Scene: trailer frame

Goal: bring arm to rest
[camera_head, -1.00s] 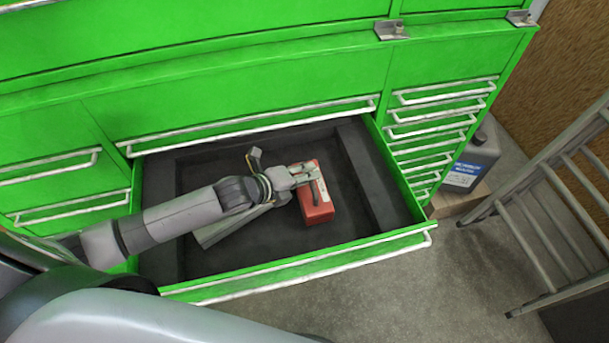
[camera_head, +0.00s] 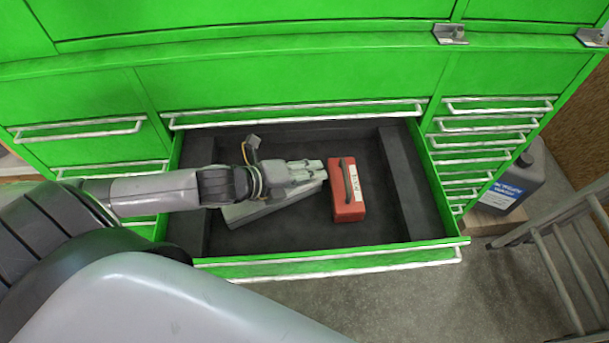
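My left arm comes in from the left over the open green drawer (camera_head: 330,262). My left gripper (camera_head: 314,171) is over the drawer, just left of a red box (camera_head: 348,205) with a dark handle and a white label. The gripper looks apart from the box and holds nothing that I can see. Its fingers are too small from this angle to tell whether they are open or shut. The red box rests on the drawer's dark floor. My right gripper is not in view.
A grey flat-sided object (camera_head: 262,208) lies in the drawer, partly hidden under my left gripper. The green cabinet (camera_head: 290,83) has several shut drawers around. A dark jug (camera_head: 517,182) and a metal ladder (camera_head: 566,275) stand at the right. Bare floor shows in front.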

